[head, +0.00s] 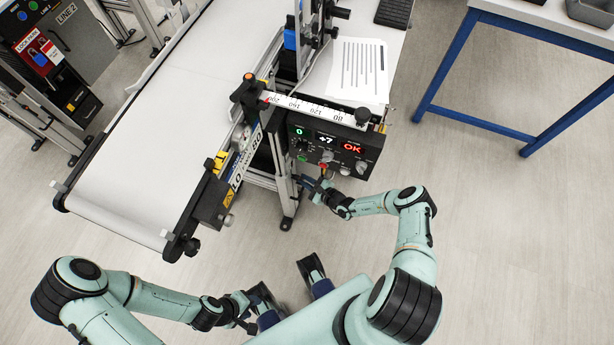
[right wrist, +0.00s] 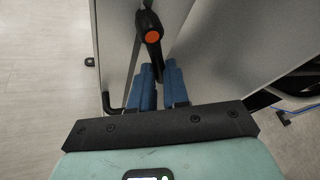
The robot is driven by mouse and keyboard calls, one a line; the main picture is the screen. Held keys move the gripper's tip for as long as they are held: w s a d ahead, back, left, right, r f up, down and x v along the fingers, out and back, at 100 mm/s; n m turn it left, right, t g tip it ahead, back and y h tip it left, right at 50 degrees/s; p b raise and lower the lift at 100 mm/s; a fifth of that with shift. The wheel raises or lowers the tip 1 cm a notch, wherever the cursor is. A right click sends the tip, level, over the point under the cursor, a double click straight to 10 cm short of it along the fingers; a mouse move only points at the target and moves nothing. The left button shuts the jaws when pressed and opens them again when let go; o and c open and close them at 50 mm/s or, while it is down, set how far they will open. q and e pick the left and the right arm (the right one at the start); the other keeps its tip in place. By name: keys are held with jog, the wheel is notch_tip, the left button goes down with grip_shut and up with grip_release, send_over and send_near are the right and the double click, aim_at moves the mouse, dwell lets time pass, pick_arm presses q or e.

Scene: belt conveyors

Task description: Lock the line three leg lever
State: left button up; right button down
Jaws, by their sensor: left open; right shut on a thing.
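In the right wrist view the lever (right wrist: 152,36) is a black handle with an orange round cap, standing at a grey metal leg profile (right wrist: 205,50). My right gripper (right wrist: 159,75) has its blue fingers closed on the lower, thin part of this handle. In the head view my right gripper (head: 312,187) is low beside the conveyor's metal leg (head: 285,175), under the control box. The lever itself is too small and covered to make out there. My left gripper (head: 250,310) is open and empty, low near the bottom of the picture, away from the conveyor.
The control box (head: 335,148) with lit displays overhangs my right gripper. The white belt (head: 160,130) runs to the left of the leg. A blue-framed table (head: 490,75) stands at upper right. The floor to the right is clear.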

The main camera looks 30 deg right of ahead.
jog(key=shift+s+a+f+m+g+y, duration=0.1)
jog(key=shift+s+a+m+g+y, duration=0.35)
jog(key=shift+m, duration=0.45)
jog(key=shift+s+a+f+m+g+y, duration=0.15)
jog(key=shift+a+m+g+y, duration=0.1)
jog(key=shift+m+g, duration=0.55)
jog(key=shift+r, duration=0.1)
jog(key=c, duration=1.1)
grip_release()
jog(key=p+v, duration=0.2)
jog(key=v, duration=1.1)
jog(key=shift+s, duration=0.25)
jog(key=shift+d, duration=0.1)
